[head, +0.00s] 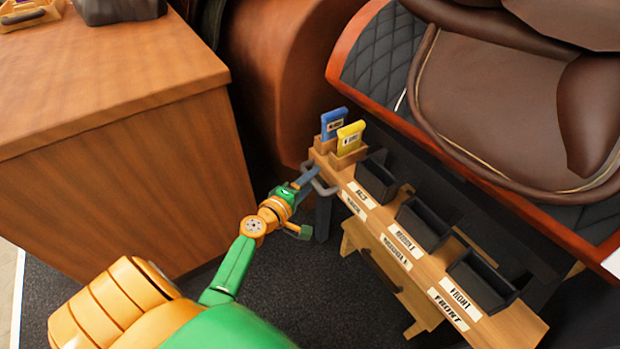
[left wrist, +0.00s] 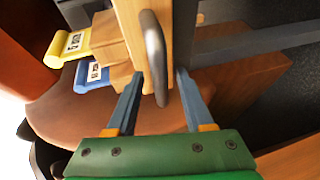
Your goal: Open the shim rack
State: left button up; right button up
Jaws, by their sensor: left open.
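The shim rack (head: 410,262) is a long, narrow wooden unit with black open bins and white labels along its top, right of centre in the head view. A grey metal handle (head: 326,187) sits at its near left end; it also shows in the left wrist view (left wrist: 155,58). My left gripper (head: 310,181) is at this handle. In the left wrist view its two open fingers (left wrist: 160,76) stand on either side of the handle bar. I cannot tell whether either finger touches it. My right gripper is not in view.
A blue labelled piece (head: 333,122) and a yellow one (head: 351,138) stand in wooden holders at the rack's left end. A brown leather saddle (head: 490,100) lies behind the rack. A wooden cabinet (head: 120,190) stands left. Dark floor (head: 300,295) is open between.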

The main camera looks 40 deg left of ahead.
pick_arm(q)
jog(key=shift+w+f, duration=0.1)
jog(key=shift+w, duration=0.25)
grip_shut()
dwell(1.2)
